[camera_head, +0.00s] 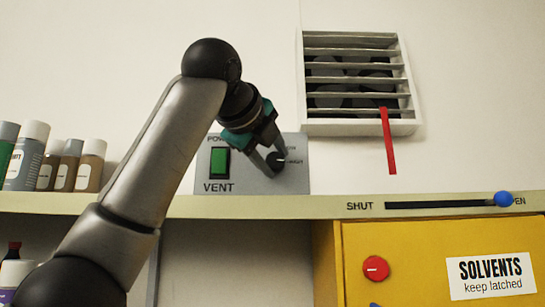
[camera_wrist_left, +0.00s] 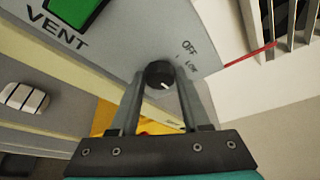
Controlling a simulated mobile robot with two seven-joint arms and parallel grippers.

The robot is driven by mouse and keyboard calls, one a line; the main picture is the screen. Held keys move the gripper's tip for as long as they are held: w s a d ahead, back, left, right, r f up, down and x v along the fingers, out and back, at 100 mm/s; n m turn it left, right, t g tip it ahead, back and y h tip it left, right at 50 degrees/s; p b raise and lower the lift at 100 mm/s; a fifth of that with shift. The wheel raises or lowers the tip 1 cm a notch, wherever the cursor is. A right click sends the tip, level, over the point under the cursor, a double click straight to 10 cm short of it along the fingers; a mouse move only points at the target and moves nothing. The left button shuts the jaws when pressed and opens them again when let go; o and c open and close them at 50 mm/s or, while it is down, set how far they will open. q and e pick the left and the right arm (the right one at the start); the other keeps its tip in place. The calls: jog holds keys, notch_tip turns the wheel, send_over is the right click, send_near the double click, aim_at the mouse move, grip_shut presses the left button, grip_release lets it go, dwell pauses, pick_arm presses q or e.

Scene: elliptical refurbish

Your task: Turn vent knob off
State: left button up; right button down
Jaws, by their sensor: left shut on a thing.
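The vent knob (camera_head: 276,161) is a small round black dial on the grey VENT panel (camera_head: 220,174). My left gripper (camera_head: 272,157) reaches it from above left, its fingers on either side of the knob and shut on it. In the left wrist view the knob (camera_wrist_left: 159,73) sits between the fingertips, with the OFF and LOW labels visible beside it. Its white mark points to the lower right there. In the head view the mark faces the HIGH label; my gripper hides part of the other labels. My right gripper is not in view.
A green rocker switch (camera_head: 219,161) is left of the knob. A slatted vent (camera_head: 358,125) with a red strip (camera_head: 388,142) hangs at upper right. Bottles (camera_head: 90,165) stand on the shelf at left. A blue slider knob (camera_head: 504,199) sits near the OPEN end. A yellow solvents cabinet (camera_head: 420,250) is below.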

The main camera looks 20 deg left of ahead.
pick_arm(q)
grip_shut()
jog(key=shift+n, duration=0.3)
jog(key=n+b, duration=0.1)
jog(key=n+t+h+b, duration=0.1)
jog(key=n, duration=0.1)
jog(key=shift+f+t, duration=0.25)
jog(key=shift+t, duration=0.05)
jog(key=n+t+b, duration=0.1)
jog(key=n+b, duration=0.2)
jog(key=n, duration=0.1)
jog(key=shift+f, duration=0.15)
jog(key=n+t+b, duration=0.1)
jog(key=n, duration=0.2)
jog(key=n+t+y+b, duration=0.1)
jog(key=n+b, duration=0.1)
jog(key=n, duration=0.1)
jog(key=shift+d+f, duration=0.1)
jog(key=shift+n+t+y+b, duration=0.35)
jog(key=shift+n+y, duration=0.15)
jog(key=shift+n, duration=0.7)
jog(key=shift+n+t+y+b, duration=0.35)
jog(key=shift+n+y, duration=0.15)
jog(key=shift+n, duration=0.7)
